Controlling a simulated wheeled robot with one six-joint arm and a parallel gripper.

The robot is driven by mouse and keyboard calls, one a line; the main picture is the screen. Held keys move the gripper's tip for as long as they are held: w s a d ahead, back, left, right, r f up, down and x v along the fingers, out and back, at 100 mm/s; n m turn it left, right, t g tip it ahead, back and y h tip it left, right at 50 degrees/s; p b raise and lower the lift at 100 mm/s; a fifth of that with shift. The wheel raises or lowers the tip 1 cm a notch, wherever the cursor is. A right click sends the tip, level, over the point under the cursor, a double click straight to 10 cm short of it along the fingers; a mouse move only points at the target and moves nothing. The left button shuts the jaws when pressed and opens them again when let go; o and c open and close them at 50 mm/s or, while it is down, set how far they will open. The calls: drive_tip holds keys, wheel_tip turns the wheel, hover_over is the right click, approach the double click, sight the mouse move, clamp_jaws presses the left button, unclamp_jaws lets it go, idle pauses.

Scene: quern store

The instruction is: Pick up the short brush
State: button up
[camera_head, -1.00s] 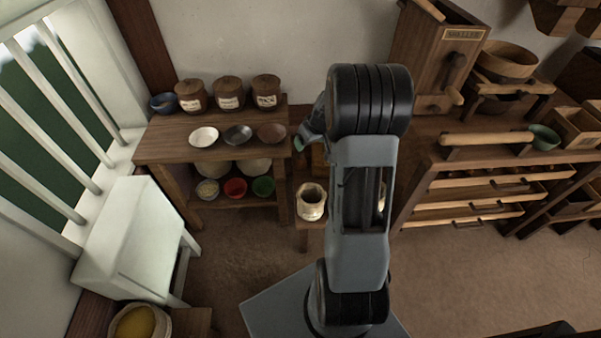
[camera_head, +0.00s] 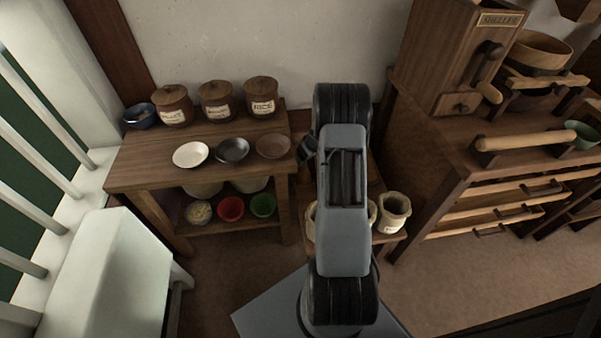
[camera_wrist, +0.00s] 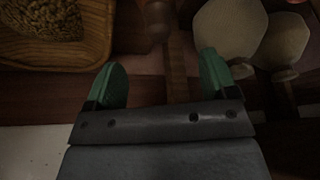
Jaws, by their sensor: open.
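I cannot make out the short brush for certain in either view. In the wrist view my gripper (camera_wrist: 161,62) is open, with green fingertips apart and nothing between them that I can see held. A turned wooden handle (camera_wrist: 158,20) lies just beyond the fingertips, near the middle. A thin wooden bar (camera_wrist: 176,65) runs between the fingers below. Two pale flat round paddles (camera_wrist: 230,28) with short handles lie to the right. In the head view my arm hides most of the gripper and the area behind it.
In the head view, a side table (camera_head: 150,172) holds lidded jars (camera_head: 217,100) and small dishes (camera_head: 190,154). A sack (camera_head: 393,212) stands right of my arm. A drawer bench (camera_head: 440,190) is farther right.

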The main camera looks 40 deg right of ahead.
sight(305, 163)
drive_tip(key=x, duration=0.4)
drive_tip(key=shift+d+f+b, duration=0.25)
drive_tip(key=shift+f+b, duration=0.05)
drive_tip(key=shift+b, duration=0.1)
drive_tip(key=shift+b+x, duration=0.75)
drive_tip(key=shift+x, duration=2)
drive_tip(key=shift+a, duration=0.15)
drive_tip(key=shift+c, duration=0.4)
drive_tip(key=c, duration=0.9)
